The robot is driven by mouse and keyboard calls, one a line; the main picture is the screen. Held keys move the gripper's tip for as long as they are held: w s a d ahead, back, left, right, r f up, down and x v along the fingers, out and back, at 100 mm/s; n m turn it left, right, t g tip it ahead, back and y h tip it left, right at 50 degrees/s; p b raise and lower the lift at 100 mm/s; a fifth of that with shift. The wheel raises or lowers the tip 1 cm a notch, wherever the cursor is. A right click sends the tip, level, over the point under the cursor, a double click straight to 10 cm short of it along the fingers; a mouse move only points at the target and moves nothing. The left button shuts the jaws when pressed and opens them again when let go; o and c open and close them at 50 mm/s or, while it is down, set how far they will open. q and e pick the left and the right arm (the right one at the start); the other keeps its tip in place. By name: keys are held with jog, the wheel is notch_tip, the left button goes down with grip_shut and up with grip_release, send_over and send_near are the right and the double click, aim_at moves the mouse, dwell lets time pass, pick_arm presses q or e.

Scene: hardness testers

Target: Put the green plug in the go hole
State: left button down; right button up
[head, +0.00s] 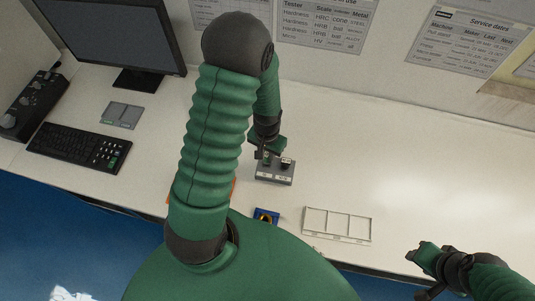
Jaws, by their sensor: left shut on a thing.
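My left gripper (266,153) is shut on a small green piece, which looks like the green plug (267,159). It is at the left part of a small grey block (274,178) on the white bench. The block has pale labels on its front, too small to read, so I cannot tell which side is the go hole. A dark piece with a light top (287,162) stands at the block's right part. I cannot tell whether the plug is in a hole or above it. My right gripper (424,254) is at the lower right, away from the block; its jaws are unclear.
An empty white divided tray (372,226) lies right of the block. A blue and yellow item (266,216) is near the front edge. A keyboard (78,148), monitor (108,40) and grey pad (122,115) are at left.

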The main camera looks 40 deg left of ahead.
dwell(0.3)
pick_arm(q)
jog(key=shift+f, duration=0.1)
jog(key=shift+f+b, duration=0.95)
jog(key=shift+f, duration=0.35)
jog(key=c, duration=1.1)
grip_release()
jog(key=shift+c, duration=0.2)
jog(key=shift+r, duration=0.1)
notch_tip(320, 180, up, 17)
jog(key=p, duration=0.1)
jog(key=shift+f, duration=0.2)
